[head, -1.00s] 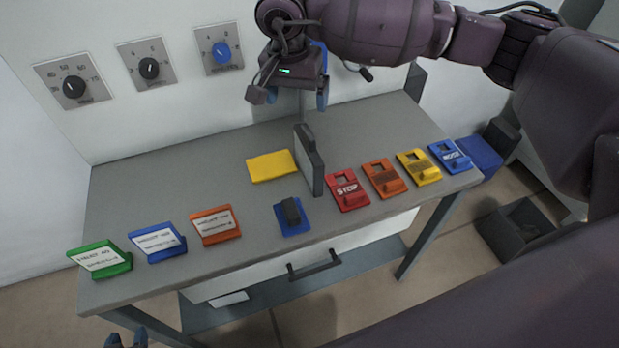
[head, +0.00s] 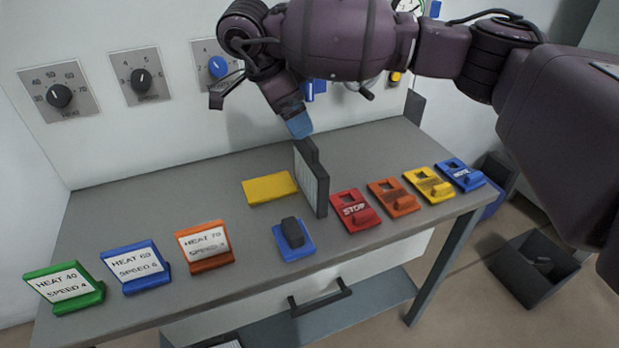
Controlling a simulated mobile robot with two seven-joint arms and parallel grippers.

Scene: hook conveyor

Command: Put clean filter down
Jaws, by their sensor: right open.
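The filter (head: 311,183), a thin panel with a dark grey frame, a light pleated face and a handle on top, stands upright on the grey table (head: 150,215). My right gripper (head: 260,113) is open and empty, tilted above and behind the filter. Its blue-tipped finger shows just above the filter's handle, and it looks apart from it. My left gripper is out of view.
A yellow block (head: 269,187) and a blue piece with a dark knob (head: 292,238) lie left of the filter. Red (head: 354,209), orange, yellow and blue switch plates stand to its right. Three labelled cards (head: 135,266) line the left front. A dark bin (head: 533,268) is on the floor.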

